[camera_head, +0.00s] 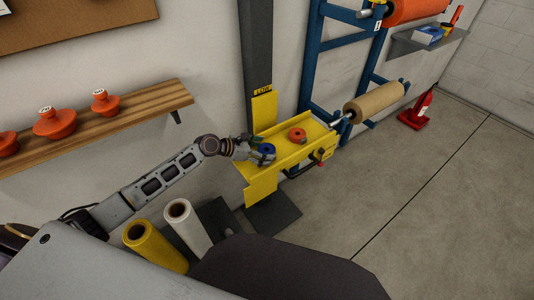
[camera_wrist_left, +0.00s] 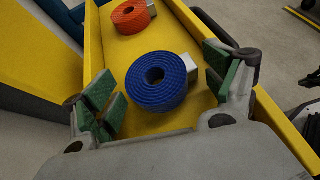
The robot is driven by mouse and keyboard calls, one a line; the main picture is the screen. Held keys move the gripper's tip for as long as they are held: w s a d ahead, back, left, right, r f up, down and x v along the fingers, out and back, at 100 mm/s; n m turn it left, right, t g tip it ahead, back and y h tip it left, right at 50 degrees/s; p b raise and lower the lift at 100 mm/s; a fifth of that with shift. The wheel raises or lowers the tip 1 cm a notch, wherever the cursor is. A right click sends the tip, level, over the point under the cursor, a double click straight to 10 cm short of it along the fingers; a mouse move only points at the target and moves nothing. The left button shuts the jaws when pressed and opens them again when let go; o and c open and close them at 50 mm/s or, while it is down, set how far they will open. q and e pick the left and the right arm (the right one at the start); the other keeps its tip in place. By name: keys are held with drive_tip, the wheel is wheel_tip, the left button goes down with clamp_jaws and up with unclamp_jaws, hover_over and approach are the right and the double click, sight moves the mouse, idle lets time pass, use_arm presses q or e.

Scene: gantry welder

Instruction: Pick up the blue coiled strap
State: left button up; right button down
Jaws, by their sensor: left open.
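The blue coiled strap (camera_wrist_left: 157,81) lies on the yellow tray (camera_wrist_left: 188,41) in the left wrist view, with a pale end piece at its right side. It also shows small in the head view (camera_head: 267,150), partly covered by my left gripper. My left gripper (camera_wrist_left: 165,97) is open, with one green-padded finger on each side of the blue strap. Gaps show between the pads and the coil. In the head view my left gripper (camera_head: 256,150) is at the tray's left end.
An orange coiled strap (camera_head: 298,134) lies on the tray beyond the blue one. The tray has raised yellow side walls. A wooden shelf (camera_head: 100,121) with orange weights is at left. Yellow (camera_head: 153,244) and white (camera_head: 188,228) rolls stand below my arm.

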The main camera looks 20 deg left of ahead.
use_arm(q)
drive_tip(key=shift+w+d+f, duration=0.2)
drive_tip(key=shift+w+d, duration=0.05)
drive_tip(key=shift+d, duration=0.05)
use_arm(e)
drive_tip(key=shift+s+a+r, duration=0.2)
drive_tip(key=shift+a+r, duration=0.05)
drive_tip(key=shift+a, duration=0.45)
drive_tip(key=shift+d, duration=0.1)
